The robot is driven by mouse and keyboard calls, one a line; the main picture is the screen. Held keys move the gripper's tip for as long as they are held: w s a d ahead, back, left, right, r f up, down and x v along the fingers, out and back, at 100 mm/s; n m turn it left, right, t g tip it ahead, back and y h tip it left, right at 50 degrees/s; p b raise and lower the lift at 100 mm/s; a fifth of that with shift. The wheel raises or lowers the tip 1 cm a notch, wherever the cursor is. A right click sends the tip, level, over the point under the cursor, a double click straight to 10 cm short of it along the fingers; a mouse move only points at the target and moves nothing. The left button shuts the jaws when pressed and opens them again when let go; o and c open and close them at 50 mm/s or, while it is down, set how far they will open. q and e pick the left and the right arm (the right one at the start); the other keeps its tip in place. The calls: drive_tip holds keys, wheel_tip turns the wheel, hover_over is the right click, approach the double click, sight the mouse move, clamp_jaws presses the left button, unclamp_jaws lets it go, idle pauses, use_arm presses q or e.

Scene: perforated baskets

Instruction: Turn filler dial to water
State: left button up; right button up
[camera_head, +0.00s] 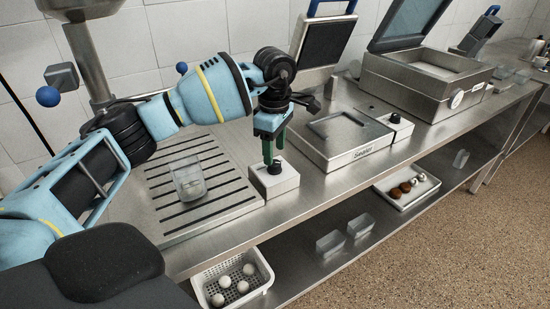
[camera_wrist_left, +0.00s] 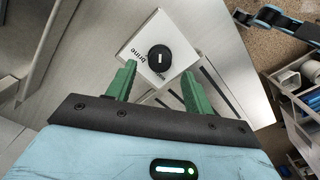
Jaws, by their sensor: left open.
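The filler dial is a round black knob (camera_head: 274,167) on a small white box (camera_head: 277,182) at the counter's front edge. In the left wrist view the knob (camera_wrist_left: 160,58) carries a short white mark, and the word "brine" is printed on the box (camera_wrist_left: 137,42) left of it. No "water" label is readable. My left gripper (camera_head: 273,157) comes down from above with its green fingers at the knob. In the left wrist view its fingers (camera_wrist_left: 158,75) are open, with the knob between and just beyond the tips. I cannot tell whether they touch it. My right gripper is not in view.
A clear container (camera_head: 188,182) stands on the slotted drain tray (camera_head: 160,207) left of the dial box. A sealer (camera_head: 345,143) stands to the right, with a larger open-lidded machine (camera_head: 428,85) beyond. A white basket (camera_head: 265,273) of pale balls sits below.

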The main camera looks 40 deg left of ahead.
sight(275, 162)
use_arm(q)
drive_tip(key=shift+f, duration=1.85)
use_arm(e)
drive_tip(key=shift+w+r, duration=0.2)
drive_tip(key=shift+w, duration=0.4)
use_arm(q)
drive_tip(key=shift+c, duration=0.4)
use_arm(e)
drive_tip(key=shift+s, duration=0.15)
